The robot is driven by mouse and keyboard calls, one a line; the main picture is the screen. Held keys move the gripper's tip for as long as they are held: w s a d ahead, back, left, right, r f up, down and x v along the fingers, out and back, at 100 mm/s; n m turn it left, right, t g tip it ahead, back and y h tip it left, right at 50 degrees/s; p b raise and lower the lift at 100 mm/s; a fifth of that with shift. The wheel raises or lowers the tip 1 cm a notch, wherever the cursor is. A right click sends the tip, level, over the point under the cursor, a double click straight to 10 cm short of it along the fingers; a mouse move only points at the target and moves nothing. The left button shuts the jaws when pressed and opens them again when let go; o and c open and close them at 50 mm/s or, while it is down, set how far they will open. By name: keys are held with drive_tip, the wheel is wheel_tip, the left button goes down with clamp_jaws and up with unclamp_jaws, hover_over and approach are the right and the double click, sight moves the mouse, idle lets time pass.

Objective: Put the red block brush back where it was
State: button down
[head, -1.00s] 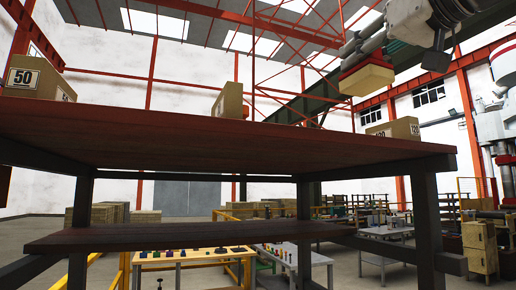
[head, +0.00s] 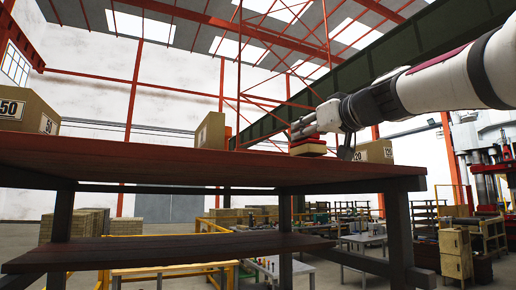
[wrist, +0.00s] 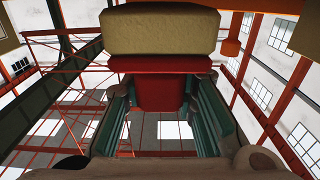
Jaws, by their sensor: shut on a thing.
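The red block brush (head: 308,148) has a red back and pale yellow bristles. In the head view it is level just above the front edge line of the dark red table top (head: 150,158), left of a cardboard box marked 20 or 120 (head: 374,151). I cannot tell whether its bristles touch the table. My gripper (head: 304,134) is shut on the brush from above. In the wrist view the brush's red body (wrist: 160,93) sits between the green-padded fingers, with the bristle block (wrist: 160,30) beyond.
A box marked 50 (head: 28,110) stands at the table's left. Another box (head: 210,132) stands mid-table, with an orange thing (head: 228,140) by it. The table top between these boxes looks clear. A lower shelf (head: 170,251) runs beneath.

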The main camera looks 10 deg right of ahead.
drive_tip(key=shift+f, duration=0.5)
drive_tip(key=shift+w+f, duration=0.1)
drive_tip(key=shift+f, duration=0.05)
drive_tip(key=c, duration=1.3)
unclamp_jaws()
drive_tip(key=shift+r, duration=0.2)
drive_tip(key=b+v, duration=0.3)
drive_tip(key=v, duration=0.8)
drive_tip(key=s+a+f+m+g+h, duration=0.1)
drive_tip(key=s+a+f+g, duration=0.1)
drive_tip(key=f, duration=0.7)
drive_tip(key=s+a+f+m+g, duration=0.1)
drive_tip(key=s+a+f+g, duration=0.15)
drive_tip(key=f, duration=0.75)
drive_tip(key=s+a+f+g+h, duration=0.1)
drive_tip(key=s+f+g, duration=0.15)
drive_tip(key=f, duration=0.65)
drive_tip(key=s+f+g+h, duration=0.1)
drive_tip(key=s+f, duration=0.2)
drive_tip(key=f, duration=0.3)
drive_tip(key=s+d+f+m+g+h, duration=0.1)
drive_tip(key=s+f+g, duration=0.1)
drive_tip(key=s+f, duration=0.2)
drive_tip(key=s+d+f+g+h, duration=0.1)
drive_tip(key=s+f, duration=0.3)
drive_tip(key=f, duration=0.5)
drive_tip(key=shift+f+m+g+h, duration=0.3)
drive_tip(key=shift+f+g, duration=0.1)
